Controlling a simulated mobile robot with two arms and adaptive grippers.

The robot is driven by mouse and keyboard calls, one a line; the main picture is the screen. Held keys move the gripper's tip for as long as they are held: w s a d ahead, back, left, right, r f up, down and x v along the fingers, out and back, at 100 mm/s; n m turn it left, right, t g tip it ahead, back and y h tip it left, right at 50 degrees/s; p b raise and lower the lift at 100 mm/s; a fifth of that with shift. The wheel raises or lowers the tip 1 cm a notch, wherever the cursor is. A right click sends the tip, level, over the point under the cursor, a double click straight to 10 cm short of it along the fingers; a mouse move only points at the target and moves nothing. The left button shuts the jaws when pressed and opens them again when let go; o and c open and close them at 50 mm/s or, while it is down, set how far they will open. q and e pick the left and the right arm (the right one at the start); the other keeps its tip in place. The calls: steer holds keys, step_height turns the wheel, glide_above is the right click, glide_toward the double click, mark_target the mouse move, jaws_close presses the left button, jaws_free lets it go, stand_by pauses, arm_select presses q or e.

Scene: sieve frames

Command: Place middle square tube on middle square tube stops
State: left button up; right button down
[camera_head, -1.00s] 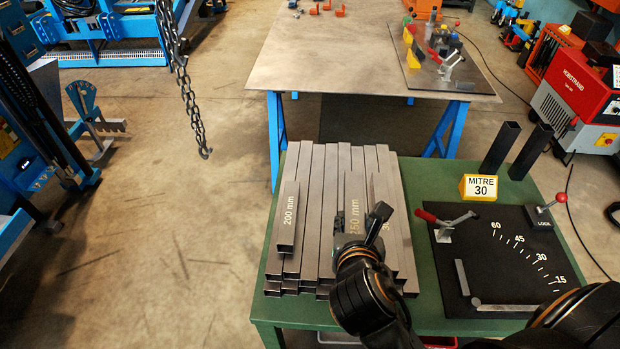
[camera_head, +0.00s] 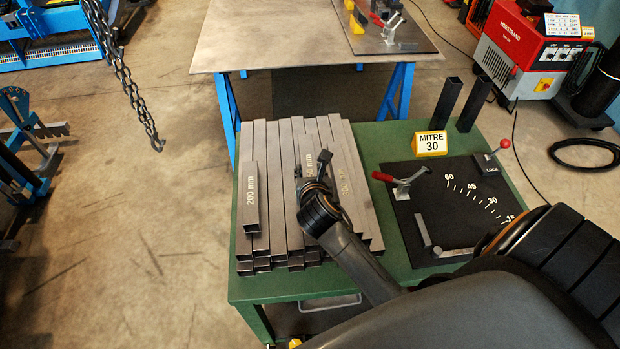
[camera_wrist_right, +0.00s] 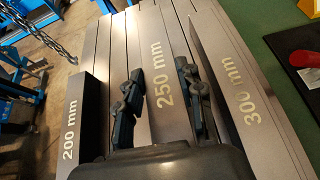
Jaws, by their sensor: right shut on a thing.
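The grey square tube marked 250 mm (camera_wrist_right: 164,88) lies between the fingers of my right gripper (camera_wrist_right: 158,76), which is shut on it. In the head view, this tube (camera_head: 308,150) is at the top of the tube stack, partly covered by my right gripper (camera_head: 314,166). I cannot tell whether it is lifted clear of the tubes below. A 200 mm tube (camera_head: 250,205) lies to its left and a 300 mm tube (camera_wrist_right: 235,85) to its right. I cannot make out which parts are the middle tube stops. My left gripper is not in view.
The stack rests on a green table (camera_head: 400,135). To the right are a black mitre board (camera_head: 435,205) with a red-handled clamp (camera_head: 400,180), a MITRE 30 sign (camera_head: 430,144) and two upright dark tubes (camera_head: 460,103). Behind is a large metal table (camera_head: 270,40) with a clamp fixture (camera_head: 385,28).

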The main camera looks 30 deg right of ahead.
steer(key=shift+f, duration=1.3)
steer(key=shift+f, duration=0.15)
steer(key=c, duration=0.8)
jaws_free()
steer(key=shift+s+a, duration=0.1)
steer(key=shift+c, duration=0.2)
